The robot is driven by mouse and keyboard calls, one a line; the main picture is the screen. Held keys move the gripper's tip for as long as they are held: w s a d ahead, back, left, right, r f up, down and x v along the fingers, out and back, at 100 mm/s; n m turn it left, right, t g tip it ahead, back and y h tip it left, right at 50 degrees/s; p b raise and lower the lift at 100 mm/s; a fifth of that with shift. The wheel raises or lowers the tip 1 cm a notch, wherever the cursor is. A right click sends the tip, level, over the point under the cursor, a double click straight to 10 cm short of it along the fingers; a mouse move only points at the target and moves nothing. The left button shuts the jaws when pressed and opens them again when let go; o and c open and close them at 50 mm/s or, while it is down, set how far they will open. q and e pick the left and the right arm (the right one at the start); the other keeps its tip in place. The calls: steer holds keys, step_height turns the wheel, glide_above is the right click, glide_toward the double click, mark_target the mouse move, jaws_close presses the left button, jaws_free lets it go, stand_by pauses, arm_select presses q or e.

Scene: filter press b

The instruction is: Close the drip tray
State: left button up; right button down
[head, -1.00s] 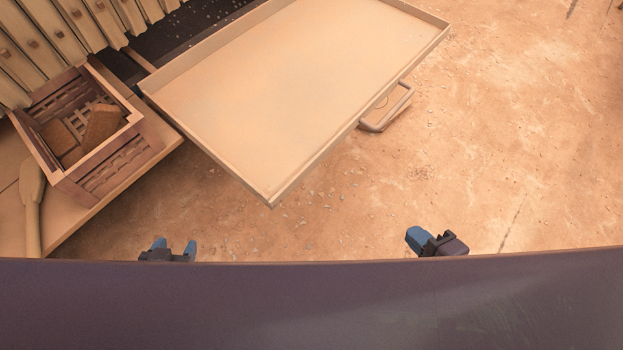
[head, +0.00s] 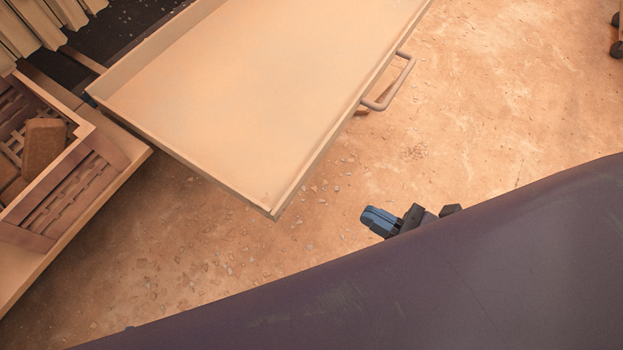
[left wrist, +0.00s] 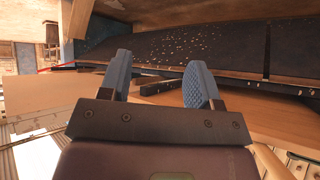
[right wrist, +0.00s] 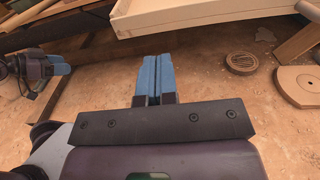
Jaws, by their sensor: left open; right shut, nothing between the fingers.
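The drip tray (head: 262,85) is a wide, shallow cream tray that sticks out at an angle from under the press. Its grey bar handle (head: 392,84) is on the right outer side. The tray's underside edge also shows at the top of the right wrist view (right wrist: 200,20). My right gripper (head: 378,221) is shut and empty, below and right of the tray's near corner, apart from tray and handle. My left gripper (left wrist: 163,78) is open and empty in the left wrist view, with a dark speckled surface beyond it. In the head view it is hidden.
A wooden slatted crate (head: 75,190) with brown blocks stands on a bench at the left. Pale press plates (head: 40,25) are at the top left.

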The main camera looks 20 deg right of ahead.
mark_target(303, 178)
arm_select(q)
steer(key=shift+s+a+f, duration=0.1)
steer(key=shift+s+f, duration=0.15)
steer(key=shift+s, duration=0.15)
arm_select(e)
steer(key=x, duration=1.1)
steer(key=shift+w+a+f, duration=0.1)
steer(key=shift+a, duration=0.05)
arm_select(q)
steer(key=shift+w+r, duration=0.25)
steer(key=shift+r, duration=0.05)
arm_select(e)
steer(key=shift+w, duration=0.15)
